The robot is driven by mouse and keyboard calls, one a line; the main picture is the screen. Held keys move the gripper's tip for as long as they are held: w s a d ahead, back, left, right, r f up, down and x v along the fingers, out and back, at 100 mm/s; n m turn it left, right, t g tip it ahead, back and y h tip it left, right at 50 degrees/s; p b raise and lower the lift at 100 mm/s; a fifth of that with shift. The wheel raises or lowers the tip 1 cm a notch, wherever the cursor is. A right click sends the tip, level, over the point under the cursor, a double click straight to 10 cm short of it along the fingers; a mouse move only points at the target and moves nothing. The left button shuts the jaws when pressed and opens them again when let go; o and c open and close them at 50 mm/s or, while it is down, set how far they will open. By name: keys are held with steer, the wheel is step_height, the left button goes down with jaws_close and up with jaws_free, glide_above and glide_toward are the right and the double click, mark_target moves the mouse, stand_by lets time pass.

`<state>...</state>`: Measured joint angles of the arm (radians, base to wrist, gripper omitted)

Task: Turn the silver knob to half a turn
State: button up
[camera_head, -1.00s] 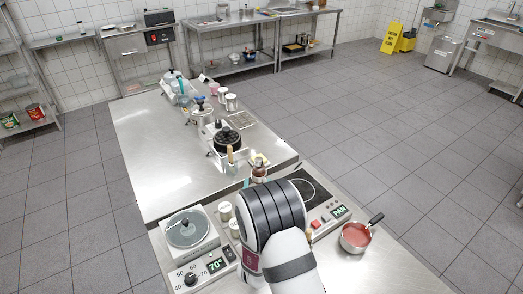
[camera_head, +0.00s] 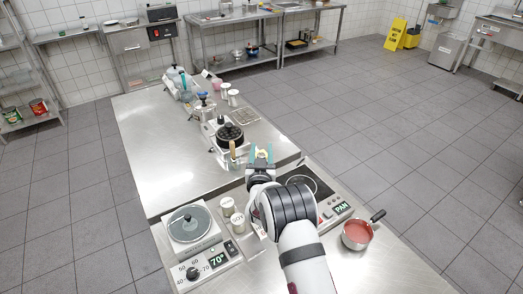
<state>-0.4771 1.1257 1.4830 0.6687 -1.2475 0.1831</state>
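I cannot clearly make out a silver knob. A dark round knob (camera_head: 193,273) shows on the front panel of the left heating unit (camera_head: 205,262), beside a scale of numbers and a green "70°" display (camera_head: 217,260). My arm covers part of the hob (camera_head: 335,200) with the "PAN" display (camera_head: 343,208), so a knob there may be hidden. My gripper (camera_head: 261,154) points away over the counter, well up and to the right of the dark knob. Its teal fingertips are apart, with a yellow patch showing between them. I see nothing held.
A saucepan of red sauce (camera_head: 357,236) stands right of the hob. The steel counter (camera_head: 150,150) is clear at left.

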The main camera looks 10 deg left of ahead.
jaws_close()
steer(key=shift+h, duration=0.3)
steer(key=m+h, duration=0.2)
steer(key=h, duration=0.1)
steer(key=d+m+h, duration=0.1)
steer(key=m+h, duration=0.1)
steer(key=h, duration=0.1)
steer(key=shift+m+h, duration=0.4)
steer(key=shift+s+d+m+g+h, duration=0.1)
steer(key=shift+d+m+g+h, duration=0.1)
steer(key=shift+m+g+h, duration=0.55)
steer(key=shift+s+d+m+g+h, duration=0.15)
steer(key=shift+m+h, duration=0.45)
steer(key=shift+h, duration=0.6)
steer(key=shift+d+m+g+h, duration=0.25)
steer(key=shift+m+g+h, duration=0.15)
steer(key=shift+m+h, duration=0.4)
steer(key=shift+d+h, duration=0.1)
steer(key=shift+h, duration=0.45)
steer(key=shift+o, duration=1.6)
jaws_free()
